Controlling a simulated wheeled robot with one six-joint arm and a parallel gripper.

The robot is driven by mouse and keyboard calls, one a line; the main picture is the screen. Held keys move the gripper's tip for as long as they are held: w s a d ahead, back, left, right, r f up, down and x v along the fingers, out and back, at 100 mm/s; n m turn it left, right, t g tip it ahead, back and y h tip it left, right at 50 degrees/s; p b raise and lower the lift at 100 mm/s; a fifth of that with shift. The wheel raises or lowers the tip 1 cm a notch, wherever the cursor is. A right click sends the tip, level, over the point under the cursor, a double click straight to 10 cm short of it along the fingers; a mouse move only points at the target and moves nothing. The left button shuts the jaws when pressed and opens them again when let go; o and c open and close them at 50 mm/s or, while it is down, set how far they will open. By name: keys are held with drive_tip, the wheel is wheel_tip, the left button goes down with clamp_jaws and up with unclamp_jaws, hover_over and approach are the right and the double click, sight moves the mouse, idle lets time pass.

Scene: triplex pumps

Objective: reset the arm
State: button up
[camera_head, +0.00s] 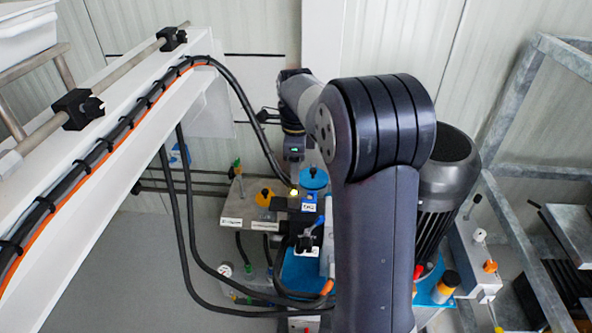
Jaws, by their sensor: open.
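My arm (375,240) rises from the bottom of the head view, bends at a large dark elbow and reaches away from me, its far end turned downward. My gripper (294,158), at that end, is small and partly lost against the pump behind it. A small green light shows on its body. It is open, and I see nothing held in it. It hangs over or in front of the pump block (285,210); I cannot tell the gap. My arm hides part of the pump.
A white beam (120,140) with black cables and an orange hose slants across the left. A dark ribbed motor (445,180) stands close right of my arm. A galvanised metal frame (520,200) fills the right side. Pale panelled walls stand behind; grey floor shows at lower left.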

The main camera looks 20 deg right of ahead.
sight(295, 193)
drive_tip(key=shift+f, duration=0.1)
wheel_tip(295, 193, down, 11)
drive_tip(key=b, duration=0.3)
drive_tip(key=shift+a+f+b, duration=0.15)
drive_tip(key=shift+b, duration=0.25)
drive_tip(key=shift+w+a+r, duration=0.15)
drive_tip(key=shift+w+a, duration=0.15)
drive_tip(key=shift+a, duration=0.3)
drive_tip(key=shift+w+a+r, duration=0.1)
drive_tip(key=shift+w+a, duration=0.15)
drive_tip(key=shift+a, duration=0.3)
drive_tip(key=shift+w+a+r+b, duration=0.1)
drive_tip(key=shift+w+a+b, duration=0.1)
drive_tip(key=shift+a+b, duration=0.25)
